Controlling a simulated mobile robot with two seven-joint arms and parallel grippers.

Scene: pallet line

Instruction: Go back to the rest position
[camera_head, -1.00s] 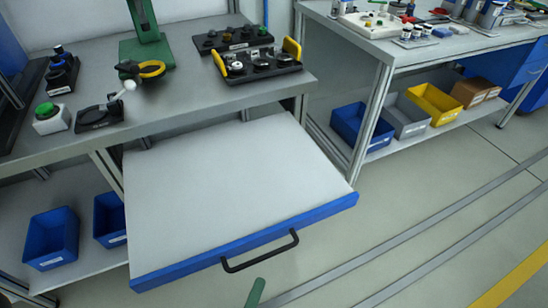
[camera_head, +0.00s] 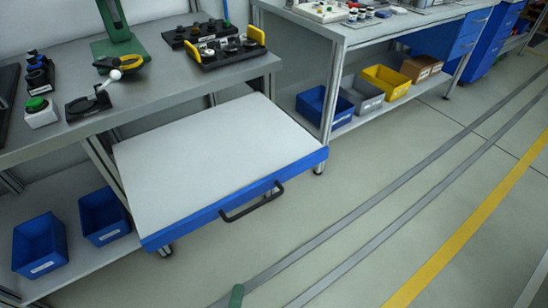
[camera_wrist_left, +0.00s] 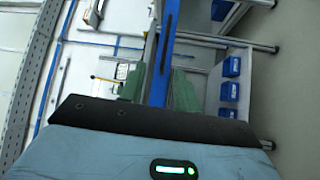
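The open drawer (camera_head: 215,165) sticks out from under the left bench, with a bare white top, blue front and black handle (camera_head: 253,203). Only a green fingertip of my left gripper (camera_head: 237,296) shows at the bottom edge of the head view, in front of the drawer and apart from its handle. In the left wrist view two green fingers (camera_wrist_left: 158,88) stand apart, with a blue strip seen between them. I see nothing held. My right gripper is not in view.
The left bench (camera_head: 165,98) carries a green stand, switch boxes and a yellow-handled tray (camera_head: 225,47). Blue bins (camera_head: 40,246) sit on its lower shelf. A second bench (camera_head: 385,25) stands at the back right. The floor at right is clear, with grey rails and a yellow line.

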